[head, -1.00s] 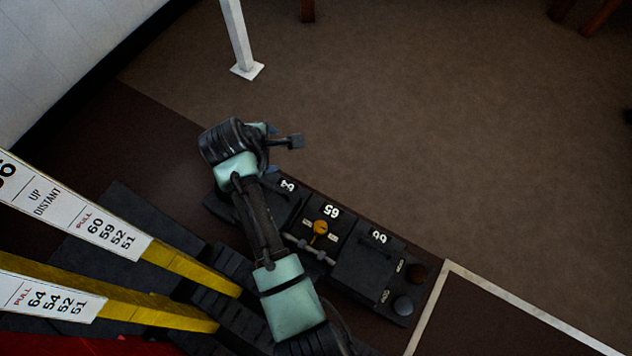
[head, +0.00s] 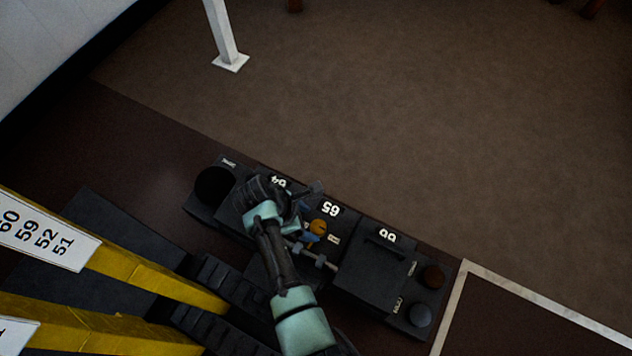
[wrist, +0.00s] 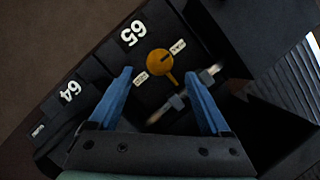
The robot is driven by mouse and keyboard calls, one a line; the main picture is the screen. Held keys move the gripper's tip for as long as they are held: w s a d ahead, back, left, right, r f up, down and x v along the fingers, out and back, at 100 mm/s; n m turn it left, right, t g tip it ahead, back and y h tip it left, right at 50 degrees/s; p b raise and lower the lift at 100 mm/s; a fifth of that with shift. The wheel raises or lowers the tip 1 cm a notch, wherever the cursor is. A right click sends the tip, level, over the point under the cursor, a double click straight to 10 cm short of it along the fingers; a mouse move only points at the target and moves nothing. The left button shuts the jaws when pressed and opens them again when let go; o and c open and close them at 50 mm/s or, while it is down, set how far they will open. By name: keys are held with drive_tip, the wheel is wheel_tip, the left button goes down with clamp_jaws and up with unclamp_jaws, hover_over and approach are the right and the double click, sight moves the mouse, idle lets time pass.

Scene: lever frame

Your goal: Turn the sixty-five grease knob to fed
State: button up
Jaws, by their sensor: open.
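The sixty-five grease knob (head: 318,227) is a yellow-orange round knob with a short pointer, on the black box marked 65 (head: 331,208). In the wrist view the knob (wrist: 160,62) sits ahead of my fingertips, between two small white labels (wrist: 140,80). Its pointer is directed toward the lower right there. The label words are too small to read surely. My gripper (wrist: 163,82) has its two blue fingers apart and empty, with the knob a little beyond the gap. In the head view my gripper (head: 313,236) is close beside the knob and partly covers its surroundings.
Boxes marked 64 (head: 278,182) and 66 (head: 387,235) flank the middle box. A metal rod with fittings (head: 318,258) runs by the knob. Yellow levers with white plates (head: 40,232) stand at the left. Open floor (head: 430,130) lies beyond the boxes.

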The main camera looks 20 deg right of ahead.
sight(317, 227)
drive_tip(key=shift+b+x, duration=1.6)
drive_tip(key=shift+x, duration=1.15)
clamp_jaws()
